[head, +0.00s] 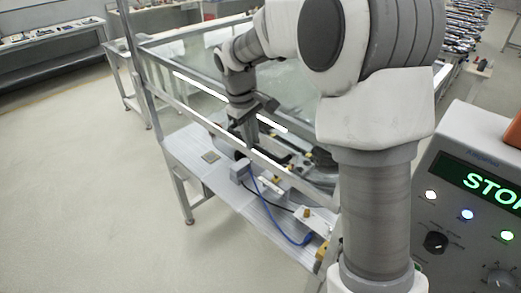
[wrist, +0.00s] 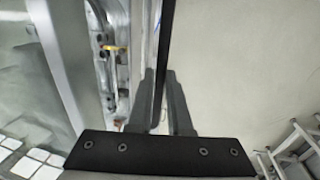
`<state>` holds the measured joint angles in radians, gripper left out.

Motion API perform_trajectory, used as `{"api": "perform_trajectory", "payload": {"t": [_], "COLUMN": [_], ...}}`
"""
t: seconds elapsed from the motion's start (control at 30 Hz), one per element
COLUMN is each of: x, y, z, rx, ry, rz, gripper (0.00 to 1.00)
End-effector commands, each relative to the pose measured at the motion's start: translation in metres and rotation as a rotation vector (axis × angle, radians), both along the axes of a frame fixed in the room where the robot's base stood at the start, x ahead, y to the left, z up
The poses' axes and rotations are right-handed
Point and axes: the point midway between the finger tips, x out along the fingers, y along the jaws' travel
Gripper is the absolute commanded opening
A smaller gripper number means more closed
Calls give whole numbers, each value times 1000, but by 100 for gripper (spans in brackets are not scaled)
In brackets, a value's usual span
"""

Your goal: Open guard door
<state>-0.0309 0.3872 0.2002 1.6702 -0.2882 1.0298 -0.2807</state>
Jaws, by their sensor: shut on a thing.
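The guard door, with clear panels in a pale metal frame (head: 186,112), stands along the edge of the machine table in the head view. My gripper (head: 241,149) points down at its rail. In the wrist view, my gripper's two dark fingers (wrist: 160,78) close on either side of a thin dark upright bar (wrist: 164,45), which looks like a handle or edge of the door. A clear panel with a grey frame post (wrist: 52,45) is to the left there. The exact contact is hard to see in the head view.
A control box (head: 468,205) with a lit green display stands at the right. A blue cable (head: 270,218) and fixtures lie on the white machine table (head: 190,147). The floor (head: 80,190) to the left is clear. A bench (head: 55,55) stands behind.

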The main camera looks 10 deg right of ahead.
Motion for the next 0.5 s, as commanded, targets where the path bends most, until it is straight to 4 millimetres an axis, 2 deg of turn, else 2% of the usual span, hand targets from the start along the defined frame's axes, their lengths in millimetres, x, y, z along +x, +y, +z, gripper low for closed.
{"api": "perform_trajectory", "payload": {"t": [0.03,0.2,0.33,0.5], "x": [2,1,1,1], "y": [0,1,1,1], "z": [19,48,60,66], "rx": [-2,-2,-2,-3], "ry": [-6,-6,-4,-1], "rz": [0,-1,-2,-1], "gripper": [0,0,0,0]}}
